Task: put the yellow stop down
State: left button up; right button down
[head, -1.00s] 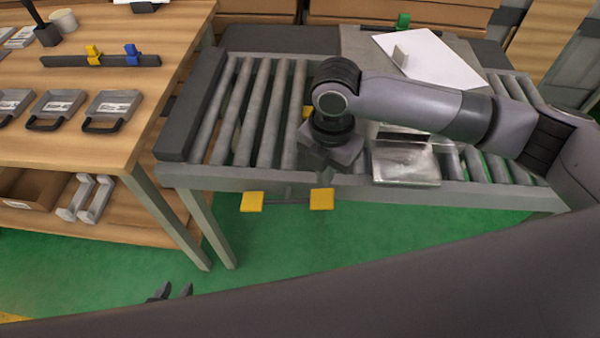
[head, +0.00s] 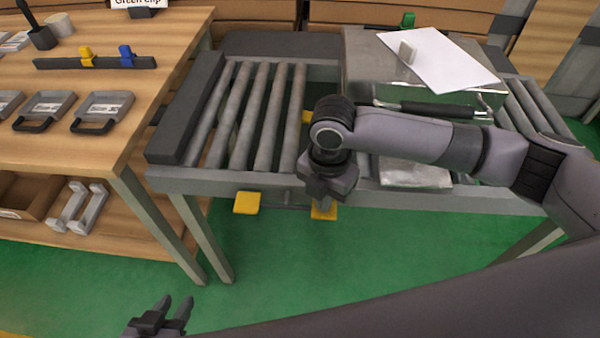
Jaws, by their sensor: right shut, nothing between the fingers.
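A small yellow piece (head: 306,117), perhaps the stop, shows at the right end of the bare rollers, partly hidden behind my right arm. Below the conveyor's front rail are two yellow pads, a left pad (head: 247,202) and a right pad (head: 323,212). The right pad sits lower in the picture than the left. My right gripper (head: 323,200) is shut and empty. It points down in front of the rail and covers part of the right pad; I cannot tell whether they touch. My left gripper (head: 173,308) is open and empty over the green floor at the lower left.
The roller conveyor (head: 250,183) holds a grey metal box (head: 368,62) with a white sheet (head: 440,62) on top. A wooden table (head: 90,140) at left carries grey trays and a dark rail with yellow and blue clips. Green floor is clear between them.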

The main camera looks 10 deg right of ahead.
jog(key=shift+f, duration=0.35)
jog(key=shift+r, duration=0.1)
notch_tip(320, 180, up, 2)
jog(key=shift+p, duration=1.2)
notch_tip(320, 180, up, 3)
jog(key=p, duration=0.4)
jog(key=shift+r, duration=0.15)
jog(key=shift+r+p, duration=0.85)
jog(key=shift+p, duration=0.25)
